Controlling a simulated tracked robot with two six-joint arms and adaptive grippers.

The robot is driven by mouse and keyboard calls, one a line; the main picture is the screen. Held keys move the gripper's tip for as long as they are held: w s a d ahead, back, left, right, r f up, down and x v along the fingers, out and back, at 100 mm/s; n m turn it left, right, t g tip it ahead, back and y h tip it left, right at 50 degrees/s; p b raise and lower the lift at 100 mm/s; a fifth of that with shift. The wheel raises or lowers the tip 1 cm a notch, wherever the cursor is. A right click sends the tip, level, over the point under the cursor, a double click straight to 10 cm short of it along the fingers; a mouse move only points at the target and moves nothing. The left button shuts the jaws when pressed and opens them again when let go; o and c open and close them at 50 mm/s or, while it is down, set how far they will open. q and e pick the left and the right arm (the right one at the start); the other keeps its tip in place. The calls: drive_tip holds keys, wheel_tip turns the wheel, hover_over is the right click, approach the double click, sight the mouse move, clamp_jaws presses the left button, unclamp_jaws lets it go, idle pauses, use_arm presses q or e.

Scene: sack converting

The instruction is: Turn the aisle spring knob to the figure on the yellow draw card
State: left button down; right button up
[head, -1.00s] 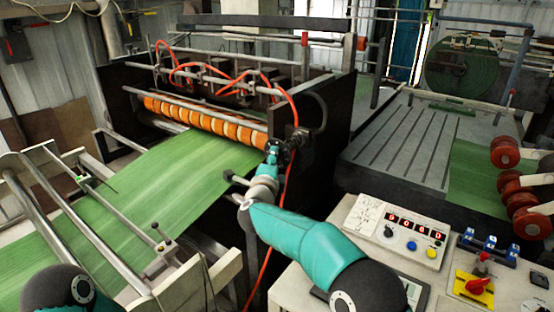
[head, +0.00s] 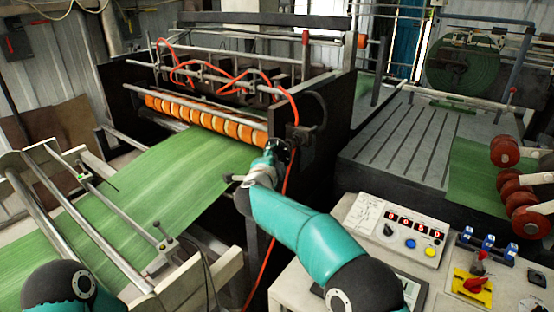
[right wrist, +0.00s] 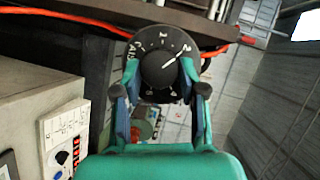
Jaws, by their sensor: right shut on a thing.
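The spring knob (right wrist: 158,66) is round and black with a white pointer line and white marks on the dial around it. In the right wrist view its pointer line slants to the upper right. My right gripper (right wrist: 160,78) is shut on it, one finger on each side. In the head view my right gripper (head: 274,152) is at the machine's side, by the end of the orange roller row, and mostly covers the knob. My left gripper is out of view; only part of that arm shows at lower left. I cannot make out a yellow draw card.
A red hose (head: 288,205) hangs right beside my right gripper. Green woven web (head: 165,180) runs to the left of it. A control box (head: 402,235) with a red display and a yellow-based red switch (head: 473,286) stand on the pale bench at right.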

drive_tip(key=shift+a+f, duration=0.2)
drive_tip(key=shift+f, duration=0.05)
drive_tip(key=o, duration=1.1)
drive_tip(key=shift+o, duration=0.2)
drive_tip(key=shift+d+r, duration=0.1)
drive_tip(key=shift+r, duration=0.05)
drive_tip(key=v, duration=1.2)
